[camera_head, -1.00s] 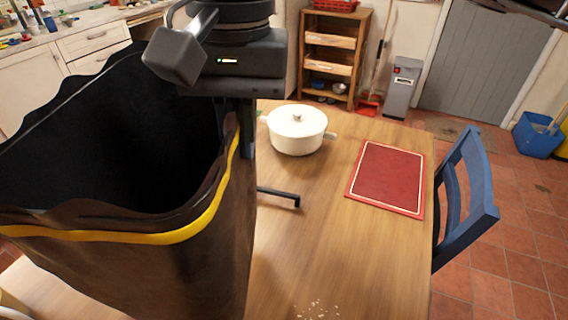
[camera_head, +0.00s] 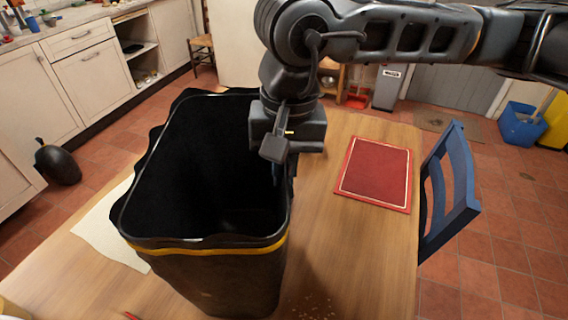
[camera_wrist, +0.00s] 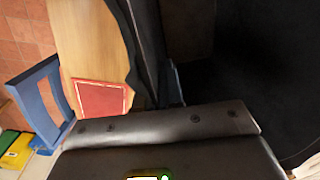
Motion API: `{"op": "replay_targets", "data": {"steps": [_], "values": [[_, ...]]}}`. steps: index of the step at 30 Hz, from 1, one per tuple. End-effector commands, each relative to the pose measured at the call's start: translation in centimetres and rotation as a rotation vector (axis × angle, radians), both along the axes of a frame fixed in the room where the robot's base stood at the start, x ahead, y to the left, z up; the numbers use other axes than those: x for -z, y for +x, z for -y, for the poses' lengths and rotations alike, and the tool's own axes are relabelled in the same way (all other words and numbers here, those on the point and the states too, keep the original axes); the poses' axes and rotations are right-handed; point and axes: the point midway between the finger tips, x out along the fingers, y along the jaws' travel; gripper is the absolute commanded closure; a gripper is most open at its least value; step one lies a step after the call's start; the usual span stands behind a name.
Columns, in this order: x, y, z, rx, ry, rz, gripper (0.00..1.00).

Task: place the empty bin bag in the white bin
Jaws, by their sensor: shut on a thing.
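The empty bin bag (camera_head: 215,275) is black with a yellow band below its rim, and it stands open-mouthed and upright over the wooden table in the head view. My gripper (camera_head: 283,165) is shut on the right side of its rim; the fingertips are mostly hidden by the bag. In the wrist view the bag's dark opening (camera_wrist: 240,85) fills the right side. I cannot make out a bin that is clearly white. A pale grey, bin-like box (camera_head: 388,87) with a label stands at the back by the grey door, partly covered by my arm.
The wooden table (camera_head: 350,255) carries a red board (camera_head: 376,172), a pale cloth or paper (camera_head: 108,232) and crumbs (camera_head: 318,305). A blue chair (camera_head: 452,190) stands at the right. A black tied bag (camera_head: 57,163) lies on the tiled floor at left. A blue bucket (camera_head: 521,125) stands far right.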

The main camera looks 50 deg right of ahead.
Motion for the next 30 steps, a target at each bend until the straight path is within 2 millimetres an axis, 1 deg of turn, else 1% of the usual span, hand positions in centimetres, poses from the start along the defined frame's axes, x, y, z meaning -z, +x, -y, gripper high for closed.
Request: {"op": "replay_targets", "data": {"steps": [11, 12, 19, 26, 30], "values": [[0.39, 0.04, 0.01, -0.001, -0.001, 0.001, 1.00], [0.26, 0.03, 0.01, -0.001, -0.001, 0.001, 0.90], [0.23, 0.02, 0.01, 0.000, -0.001, 0.001, 0.68], [0.21, 0.02, 0.01, 0.000, -0.001, 0.001, 0.67], [-0.23, 0.00, -0.01, 0.000, 0.000, 0.000, 0.67]]}}
